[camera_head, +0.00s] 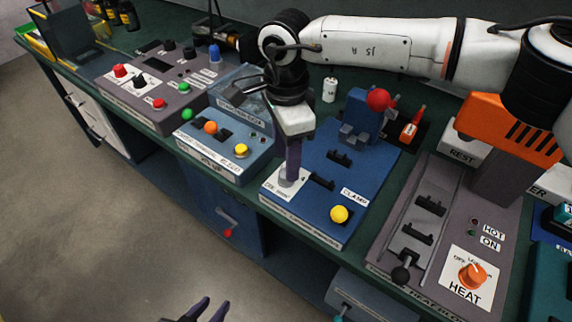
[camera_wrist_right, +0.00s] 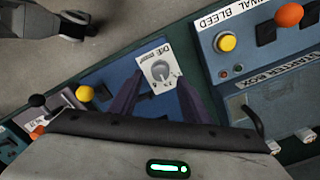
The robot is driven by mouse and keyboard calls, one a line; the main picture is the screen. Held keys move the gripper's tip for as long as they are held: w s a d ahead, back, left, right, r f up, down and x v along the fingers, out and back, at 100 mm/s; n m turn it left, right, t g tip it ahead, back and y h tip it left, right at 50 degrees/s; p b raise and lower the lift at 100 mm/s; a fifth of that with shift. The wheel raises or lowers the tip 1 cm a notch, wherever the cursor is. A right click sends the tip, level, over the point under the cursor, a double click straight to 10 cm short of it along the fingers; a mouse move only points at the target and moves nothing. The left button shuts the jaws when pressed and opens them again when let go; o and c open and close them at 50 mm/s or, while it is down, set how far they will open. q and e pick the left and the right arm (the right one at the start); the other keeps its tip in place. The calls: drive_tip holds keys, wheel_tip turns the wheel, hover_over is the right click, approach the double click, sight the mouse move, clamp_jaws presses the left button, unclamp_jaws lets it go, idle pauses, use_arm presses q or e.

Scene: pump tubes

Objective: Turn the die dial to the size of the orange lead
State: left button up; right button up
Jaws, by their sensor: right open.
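The die dial (camera_wrist_right: 160,69) is a round grey knob on a white plate marked with DIE. In the head view its white plate (camera_head: 275,188) is at the front left of the blue clamp unit (camera_head: 318,215), partly hidden by my gripper. My right gripper (camera_head: 292,172) points down over the dial. In the wrist view its open fingers lie on either side of the dial; I cannot tell whether they touch it. The dial's setting is too small to read. I cannot make out an orange lead. My left gripper (camera_head: 209,309) is open and empty at the bottom edge.
A blue-grey box with an orange and a yellow button (camera_head: 241,150) stands to the left. The heater unit with an orange HEAT knob (camera_head: 472,275) stands to the right. A small white cylinder (camera_head: 330,90) stands behind.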

drive_tip(key=shift+f, duration=2.1)
drive_tip(key=c, duration=1)
drive_tip(key=shift+c, duration=0.2)
